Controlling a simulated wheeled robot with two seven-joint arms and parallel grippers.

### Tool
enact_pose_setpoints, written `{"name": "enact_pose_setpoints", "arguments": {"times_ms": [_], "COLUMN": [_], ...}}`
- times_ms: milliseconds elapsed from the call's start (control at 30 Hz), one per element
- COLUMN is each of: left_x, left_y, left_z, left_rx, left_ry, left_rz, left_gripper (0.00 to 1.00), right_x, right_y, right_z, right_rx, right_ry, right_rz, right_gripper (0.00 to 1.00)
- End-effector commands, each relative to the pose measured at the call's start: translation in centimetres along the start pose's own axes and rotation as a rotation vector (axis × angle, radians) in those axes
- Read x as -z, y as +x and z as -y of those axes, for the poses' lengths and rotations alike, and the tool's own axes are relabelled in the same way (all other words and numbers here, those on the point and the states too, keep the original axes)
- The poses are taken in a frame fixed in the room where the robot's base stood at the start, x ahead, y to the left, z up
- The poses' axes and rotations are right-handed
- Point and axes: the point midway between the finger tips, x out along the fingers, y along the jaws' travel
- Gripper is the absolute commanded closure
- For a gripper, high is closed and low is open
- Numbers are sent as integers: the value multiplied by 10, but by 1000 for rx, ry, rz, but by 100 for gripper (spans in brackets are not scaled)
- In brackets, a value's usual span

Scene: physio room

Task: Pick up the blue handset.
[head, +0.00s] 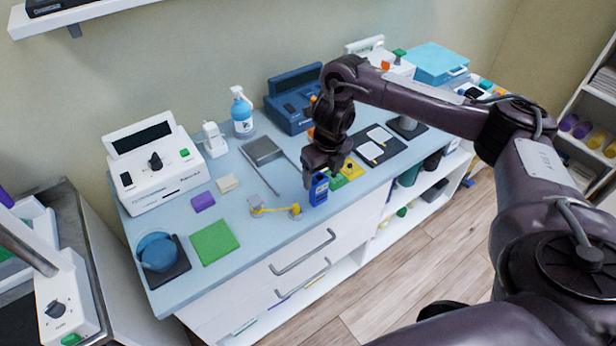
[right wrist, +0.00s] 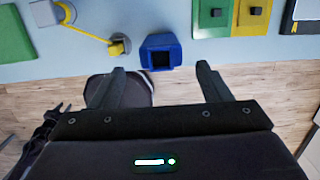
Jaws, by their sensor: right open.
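The blue handset (head: 319,189) stands at the front edge of the pale blue counter top, just below my right gripper (head: 316,165) in the head view. In the right wrist view the handset (right wrist: 161,54) shows as a blue block with a dark recess, lined up with the gap between the fingers. My right gripper (right wrist: 160,70) is open, with one finger to each side of that gap and nothing held. The handset is mostly beyond the fingertips; I cannot tell the exact depth between them. My left gripper is not in view.
A yellow cable piece (head: 272,209) lies left of the handset; green and yellow blocks (head: 345,174) lie right. A green pad (head: 214,241), a purple block (head: 203,201) and a white device (head: 157,168) are further left. A blue device (head: 293,100) stands behind.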

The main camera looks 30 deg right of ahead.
Motion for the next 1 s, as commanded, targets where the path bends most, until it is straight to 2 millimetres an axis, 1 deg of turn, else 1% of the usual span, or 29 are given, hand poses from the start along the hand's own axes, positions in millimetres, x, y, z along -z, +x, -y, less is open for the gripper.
{"name": "enact_pose_setpoints", "arguments": {"times_ms": [67,167,400,500,633,700,867,967,1000], "left_x": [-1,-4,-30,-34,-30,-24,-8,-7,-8], "left_y": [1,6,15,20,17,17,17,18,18], "left_z": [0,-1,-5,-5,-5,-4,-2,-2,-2], "left_rx": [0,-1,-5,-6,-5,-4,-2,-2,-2], "left_ry": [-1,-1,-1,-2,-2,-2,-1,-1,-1], "left_rz": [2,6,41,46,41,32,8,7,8], "left_gripper": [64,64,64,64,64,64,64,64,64], "right_x": [1,2,-1,-5,-7,-7,-7,-7,-7], "right_y": [1,10,37,54,68,73,76,76,76], "right_z": [3,3,2,1,2,2,2,2,2], "right_rx": [3,3,2,0,2,3,4,4,4], "right_ry": [-1,-3,-2,-1,-1,-2,-2,-3,-3], "right_rz": [-5,-9,-8,-10,-9,-7,-5,-5,-5], "right_gripper": [29,29,29,29,29,29,29,29,33]}}
